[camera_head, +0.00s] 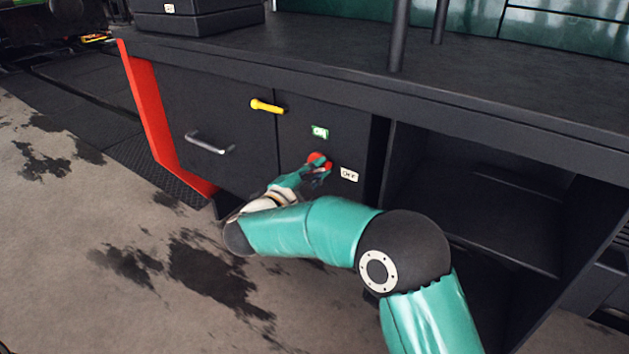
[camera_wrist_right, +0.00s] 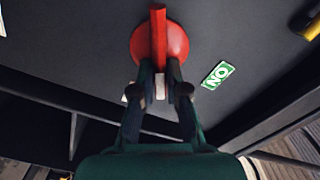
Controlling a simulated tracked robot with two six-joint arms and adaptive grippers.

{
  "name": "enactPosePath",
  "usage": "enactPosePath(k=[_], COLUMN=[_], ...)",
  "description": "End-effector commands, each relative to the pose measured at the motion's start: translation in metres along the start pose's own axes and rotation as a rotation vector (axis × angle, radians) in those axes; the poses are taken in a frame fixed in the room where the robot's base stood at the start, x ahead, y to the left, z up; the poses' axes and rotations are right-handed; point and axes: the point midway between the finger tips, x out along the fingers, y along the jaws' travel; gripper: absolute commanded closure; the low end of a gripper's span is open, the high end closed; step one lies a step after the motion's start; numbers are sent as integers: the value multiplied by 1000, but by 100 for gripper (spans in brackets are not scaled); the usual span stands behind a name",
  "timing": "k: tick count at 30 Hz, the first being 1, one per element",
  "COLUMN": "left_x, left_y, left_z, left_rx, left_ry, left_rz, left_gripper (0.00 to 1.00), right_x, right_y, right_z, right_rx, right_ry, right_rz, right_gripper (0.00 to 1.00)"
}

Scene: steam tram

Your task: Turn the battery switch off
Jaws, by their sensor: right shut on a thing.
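The battery switch (camera_head: 316,157) is a red rotary knob on the dark cabinet front. In the right wrist view its round red base (camera_wrist_right: 176,42) carries a raised red bar, which runs vertically in the picture. A green ON label (camera_head: 320,132) sits above the switch in the head view, and a white OFF label (camera_head: 349,174) sits to its lower right. The ON label also shows in the right wrist view (camera_wrist_right: 218,75). My right gripper (camera_head: 320,172) is at the switch, its fingers (camera_wrist_right: 160,84) shut on the bar's lower part. My left gripper is out of view.
A yellow handle (camera_head: 267,106) sticks out to the switch's upper left. A metal pull handle (camera_head: 209,143) is on the left panel. The bench top (camera_head: 330,60) overhangs the cabinet, and an open shelf space (camera_head: 470,190) lies to the right.

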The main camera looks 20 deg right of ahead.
Motion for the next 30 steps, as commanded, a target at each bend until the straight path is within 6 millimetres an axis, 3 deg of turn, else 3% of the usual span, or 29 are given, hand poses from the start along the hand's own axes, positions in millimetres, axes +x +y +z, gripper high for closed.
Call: enactPosePath(k=[1, 10, 19, 30], left_x=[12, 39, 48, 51], left_y=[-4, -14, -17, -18], left_z=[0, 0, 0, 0], left_rx=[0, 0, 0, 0], left_ry=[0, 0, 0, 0], left_rz=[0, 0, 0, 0], left_gripper=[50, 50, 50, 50], right_x=[1, 1, 1, 1], right_y=[10, 14, 16, 16], right_z=[2, 2, 2, 2], right_rx=[41, 303, 474, 535], right_ry=[7, 10, 11, 11], right_rz=[9, 10, 9, 10], right_gripper=[100, 100, 100, 100])
